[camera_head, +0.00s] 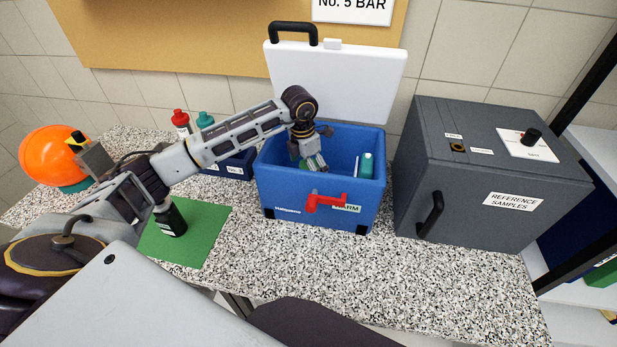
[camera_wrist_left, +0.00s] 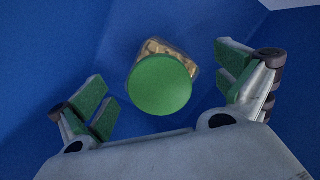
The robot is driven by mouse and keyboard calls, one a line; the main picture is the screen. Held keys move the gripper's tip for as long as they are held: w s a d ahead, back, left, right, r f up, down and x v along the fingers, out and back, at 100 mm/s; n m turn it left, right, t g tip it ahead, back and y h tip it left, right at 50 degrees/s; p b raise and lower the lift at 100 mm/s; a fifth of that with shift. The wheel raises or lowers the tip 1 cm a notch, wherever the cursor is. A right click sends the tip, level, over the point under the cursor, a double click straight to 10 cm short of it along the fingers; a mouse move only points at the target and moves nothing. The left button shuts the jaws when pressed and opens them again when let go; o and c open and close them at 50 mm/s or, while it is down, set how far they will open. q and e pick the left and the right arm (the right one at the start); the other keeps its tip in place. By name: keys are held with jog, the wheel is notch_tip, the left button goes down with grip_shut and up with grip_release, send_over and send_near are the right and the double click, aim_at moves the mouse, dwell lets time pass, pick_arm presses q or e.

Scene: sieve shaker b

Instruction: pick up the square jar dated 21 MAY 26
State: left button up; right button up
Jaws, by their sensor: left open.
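In the left wrist view a jar with a round green lid (camera_wrist_left: 160,85) stands between my open fingers, inside the blue box. Its clear body shows brownish contents behind the lid. No date can be read on it, so I cannot tell if it is the one dated 21 MAY 26. My left gripper (camera_head: 314,165) reaches down into the open blue cool box (camera_head: 320,194) in the head view; in the wrist view its fingers (camera_wrist_left: 162,95) are apart on both sides of the jar, not touching it. My right gripper is not in view.
A teal-capped bottle (camera_head: 366,164) stands in the box's right part. The white lid (camera_head: 340,80) is up behind it. A red latch (camera_head: 325,202) is on the front. A grey reference samples cabinet (camera_head: 470,175) stands right. A dark bottle (camera_head: 170,219) is on the green mat (camera_head: 205,225).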

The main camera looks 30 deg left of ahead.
pick_arm(q)
jog(key=c, duration=1.4)
jog(key=shift+r, duration=0.15)
jog(key=shift+w+r, duration=0.1)
jog(key=shift+r, duration=0.7)
jog(key=shift+r+b, duration=0.85)
jog(key=shift+r, duration=3.3)
